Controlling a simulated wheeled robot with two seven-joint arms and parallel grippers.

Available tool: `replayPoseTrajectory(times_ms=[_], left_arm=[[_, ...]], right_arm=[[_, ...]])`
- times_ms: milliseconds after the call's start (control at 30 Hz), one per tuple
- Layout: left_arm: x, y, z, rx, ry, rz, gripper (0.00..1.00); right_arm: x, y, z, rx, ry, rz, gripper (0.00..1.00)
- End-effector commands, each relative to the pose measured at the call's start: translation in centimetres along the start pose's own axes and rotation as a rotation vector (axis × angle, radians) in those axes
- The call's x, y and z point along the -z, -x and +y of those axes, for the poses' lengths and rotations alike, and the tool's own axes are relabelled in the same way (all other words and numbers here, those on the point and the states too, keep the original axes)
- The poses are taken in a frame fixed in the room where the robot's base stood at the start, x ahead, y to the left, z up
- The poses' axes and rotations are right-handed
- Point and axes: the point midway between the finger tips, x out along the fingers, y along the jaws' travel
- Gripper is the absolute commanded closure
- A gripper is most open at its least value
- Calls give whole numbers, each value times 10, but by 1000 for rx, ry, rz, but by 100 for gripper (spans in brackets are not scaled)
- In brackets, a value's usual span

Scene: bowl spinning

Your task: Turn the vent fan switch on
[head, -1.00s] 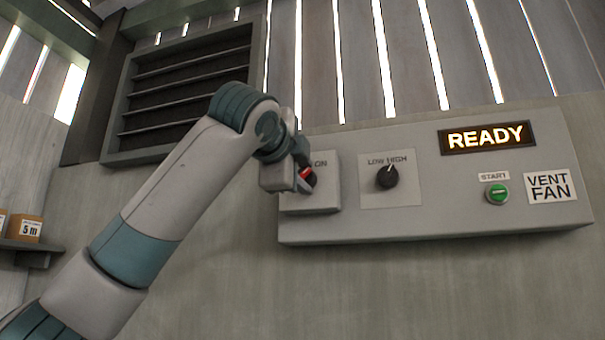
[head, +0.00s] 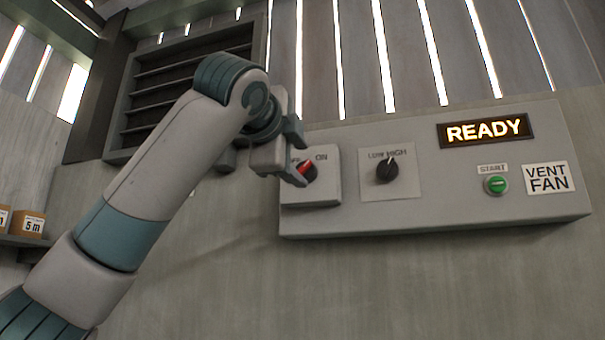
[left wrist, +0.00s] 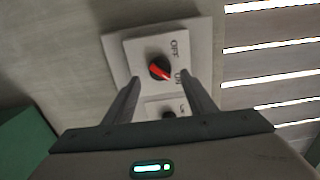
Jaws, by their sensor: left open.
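The vent fan switch is a round black knob with a red pointer (head: 308,170) on a light plate at the left end of the grey control panel. The pointer slants up and right toward the ON label in the head view. In the left wrist view the knob (left wrist: 159,68) has its red pointer aimed toward ON, away from OFF. My left gripper (head: 297,156) is open and empty, just left of the switch. Its two fingers (left wrist: 161,80) frame the knob in the left wrist view, apparently clear of it. The OFF label is partly hidden in the head view. My right gripper is not in view.
The panel also carries a LOW HIGH knob (head: 387,171), a green START button (head: 496,185), a lit READY sign (head: 486,132) and a VENT FAN label (head: 548,178). A slatted vent (head: 185,75) is behind my arm. Small boxes (head: 28,224) sit on a shelf at left.

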Motion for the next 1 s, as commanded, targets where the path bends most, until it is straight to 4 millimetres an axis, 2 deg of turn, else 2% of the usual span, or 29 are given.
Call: replayPoseTrajectory(times_ms=[33, 200, 400, 600, 800, 1000], left_arm=[[0, 11, 4, 5, -1, 0, 49], [1, 45, 5, 4, -1, 0, 49], [0, 86, 4, 5, -1, 0, 49], [1, 118, 3, 2, -1, 0, 49], [1, 133, 2, 0, -1, 1, 49], [1, 136, 0, -1, -1, 1, 49]], right_arm=[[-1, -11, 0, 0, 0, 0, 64], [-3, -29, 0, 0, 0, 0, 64], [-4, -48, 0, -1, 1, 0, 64], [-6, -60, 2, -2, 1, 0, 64], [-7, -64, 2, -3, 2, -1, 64], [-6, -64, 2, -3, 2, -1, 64]])
